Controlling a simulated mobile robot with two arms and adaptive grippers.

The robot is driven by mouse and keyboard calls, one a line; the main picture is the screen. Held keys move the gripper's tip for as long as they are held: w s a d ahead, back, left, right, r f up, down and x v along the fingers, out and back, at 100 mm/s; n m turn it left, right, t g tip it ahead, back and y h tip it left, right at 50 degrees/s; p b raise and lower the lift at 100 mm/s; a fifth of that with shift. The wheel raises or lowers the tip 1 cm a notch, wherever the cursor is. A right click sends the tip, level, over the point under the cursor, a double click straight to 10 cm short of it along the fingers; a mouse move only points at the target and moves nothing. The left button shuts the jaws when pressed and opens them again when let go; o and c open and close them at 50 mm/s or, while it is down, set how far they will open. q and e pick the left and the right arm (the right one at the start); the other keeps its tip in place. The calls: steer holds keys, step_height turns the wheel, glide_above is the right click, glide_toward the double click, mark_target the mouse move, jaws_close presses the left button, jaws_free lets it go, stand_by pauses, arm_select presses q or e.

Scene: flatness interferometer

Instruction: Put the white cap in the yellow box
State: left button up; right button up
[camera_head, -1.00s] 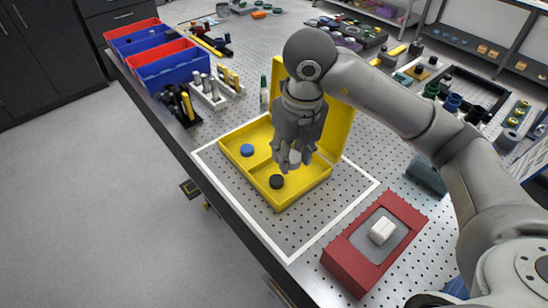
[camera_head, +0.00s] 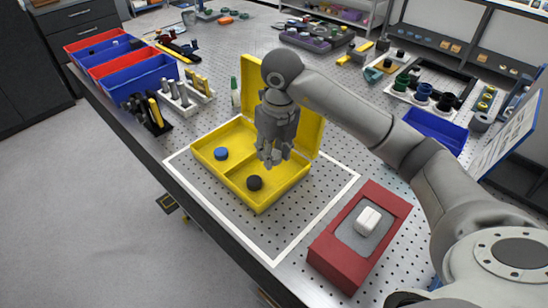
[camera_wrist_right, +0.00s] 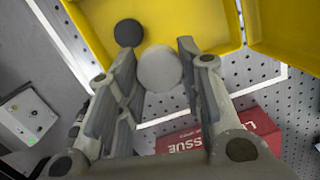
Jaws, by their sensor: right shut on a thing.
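The open yellow box (camera_head: 262,203) stands on the perforated table, with its lid raised at the back. A blue cap (camera_head: 221,153) lies in its left part and a black cap (camera_head: 254,183) in its front part; the black cap also shows in the wrist view (camera_wrist_right: 128,32). My right gripper (camera_head: 272,160) points down over the box's right part. In the wrist view its fingers are shut on the round white cap (camera_wrist_right: 160,68), held near the black cap. In the head view the fingers mostly hide the white cap. My left gripper is out of view.
A red tissue box (camera_head: 337,262) stands at the front right. A white line frames the yellow box. Red and blue bins (camera_head: 139,80), a rack of grey cylinders and a green-capped bottle (camera_head: 235,93) stand behind left. A blue tray (camera_head: 438,130) lies behind my right arm.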

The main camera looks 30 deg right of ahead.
steer(key=p, duration=0.2)
glide_above(276, 168)
steer(key=f, duration=0.6)
steer(key=shift+s, duration=0.25)
step_height(276, 168, down, 3)
steer(key=shift+p, duration=0.8)
steer(key=shift+f, duration=0.15)
steer(key=shift+f, duration=0.15)
steer(key=o, duration=0.7)
